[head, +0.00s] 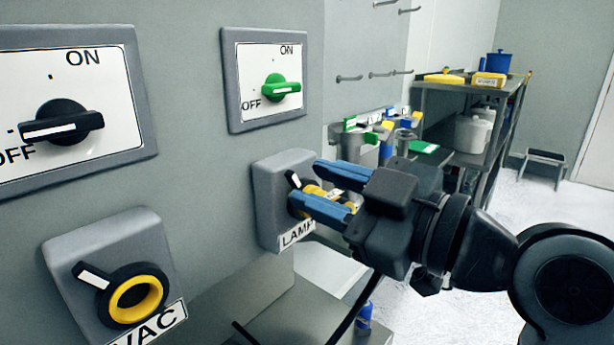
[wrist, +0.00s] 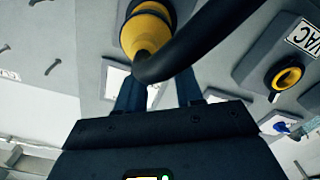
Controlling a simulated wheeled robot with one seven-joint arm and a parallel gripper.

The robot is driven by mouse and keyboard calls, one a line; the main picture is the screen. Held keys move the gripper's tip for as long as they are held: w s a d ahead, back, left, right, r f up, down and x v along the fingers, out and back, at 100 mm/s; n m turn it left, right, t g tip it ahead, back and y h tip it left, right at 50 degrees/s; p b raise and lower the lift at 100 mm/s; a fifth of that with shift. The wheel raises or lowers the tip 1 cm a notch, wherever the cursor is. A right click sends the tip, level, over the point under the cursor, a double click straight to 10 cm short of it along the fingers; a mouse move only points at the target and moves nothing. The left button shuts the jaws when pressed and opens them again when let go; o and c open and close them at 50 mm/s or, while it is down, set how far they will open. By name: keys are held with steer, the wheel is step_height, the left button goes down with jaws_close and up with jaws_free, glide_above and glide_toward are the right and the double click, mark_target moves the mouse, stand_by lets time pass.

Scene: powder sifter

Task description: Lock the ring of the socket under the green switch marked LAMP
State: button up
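The green switch (head: 281,88) has its knob turned sideways, near OFF, on a white plate. Below it is the grey LAMP socket (head: 268,212), its dark ring carrying a white-striped lever (head: 293,180) that points up and slightly left. A yellow plug (head: 318,192) sits at the socket; it also shows in the wrist view (wrist: 146,34), a black cable running from it. My gripper (head: 308,184) has its blue fingers apart, one on each side of the plug, tips near the ring. The fingers and plug partly hide the ring; I cannot tell whether they touch.
The VAC socket (head: 88,248) with a yellow-rimmed ring is at lower left, under a black switch (head: 62,122). A black cable (wrist: 222,35) crosses the wrist view close to my gripper. A metal shelf (head: 470,83) stands at the back right.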

steer(key=shift+x, duration=1.15)
jaws_close()
